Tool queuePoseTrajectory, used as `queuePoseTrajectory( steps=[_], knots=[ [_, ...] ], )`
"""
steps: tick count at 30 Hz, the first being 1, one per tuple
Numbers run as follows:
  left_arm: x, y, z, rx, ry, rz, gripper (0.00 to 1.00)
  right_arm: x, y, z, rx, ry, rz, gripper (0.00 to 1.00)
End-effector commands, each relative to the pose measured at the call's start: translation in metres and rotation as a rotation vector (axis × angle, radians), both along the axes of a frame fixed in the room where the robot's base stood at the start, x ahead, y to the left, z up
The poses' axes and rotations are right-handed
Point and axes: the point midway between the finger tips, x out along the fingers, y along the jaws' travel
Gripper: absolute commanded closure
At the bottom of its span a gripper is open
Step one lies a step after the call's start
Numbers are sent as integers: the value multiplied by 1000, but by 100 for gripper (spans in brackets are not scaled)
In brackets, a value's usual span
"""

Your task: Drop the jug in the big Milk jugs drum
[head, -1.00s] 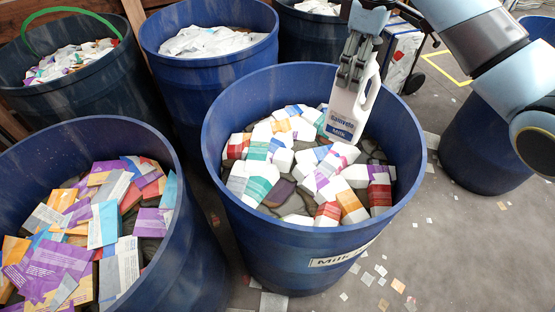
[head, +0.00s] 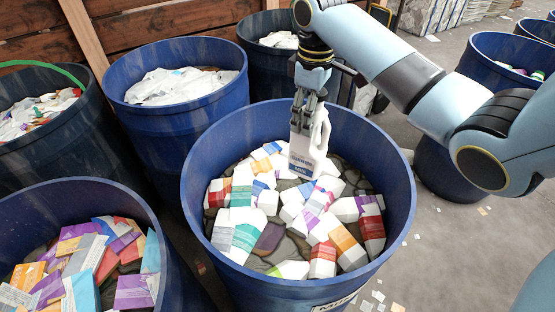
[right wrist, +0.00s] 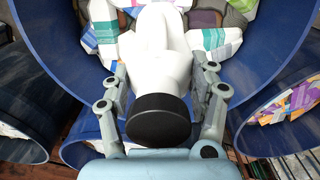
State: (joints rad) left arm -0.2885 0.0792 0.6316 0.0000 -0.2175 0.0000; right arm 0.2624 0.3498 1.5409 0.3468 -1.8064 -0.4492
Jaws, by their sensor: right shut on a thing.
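The white milk jug (head: 307,150) has a blue label and hangs upright inside the big blue Milk jugs drum (head: 398,190). My right gripper (head: 307,118) is shut on the jug near its top. In the right wrist view the jug (right wrist: 158,50) shows its black cap, with a finger of the right gripper (right wrist: 161,95) on each side. Cartons and jugs (head: 320,215) with coloured bands lie in the drum below; whether the held jug touches them I cannot tell. The drum's label is mostly cut off at the bottom edge. My left gripper is not in view.
A drum of flat coloured boxes (head: 20,205) stands at the lower left. Drums with white bags (head: 112,90) and mixed waste (head: 8,160) stand behind it. Another blue drum (head: 428,165) stands at the right. Scraps lie on the grey floor.

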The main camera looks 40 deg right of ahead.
Motion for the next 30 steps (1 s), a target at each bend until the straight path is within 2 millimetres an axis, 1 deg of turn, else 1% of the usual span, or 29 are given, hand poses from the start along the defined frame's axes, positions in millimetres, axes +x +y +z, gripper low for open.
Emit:
queuePoseTrajectory(
  steps=[2,6,7,13,19,23,26,30],
  knots=[
    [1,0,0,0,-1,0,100,0,0,-1,0,0,0,77],
    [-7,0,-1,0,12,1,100,0,0,0,0,-1,0,77],
    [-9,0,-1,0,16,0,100,0,0,0,0,-1,0,39],
    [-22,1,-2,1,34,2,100,0,0,0,0,-1,0,13],
    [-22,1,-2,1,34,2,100,0,0,0,0,-1,0,13],
    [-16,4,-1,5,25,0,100,0,0,4,1,-2,0,13],
    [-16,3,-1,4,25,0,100,1,0,17,1,-4,0,13],
    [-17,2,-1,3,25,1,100,2,0,43,-1,-6,1,13]
  ],
)
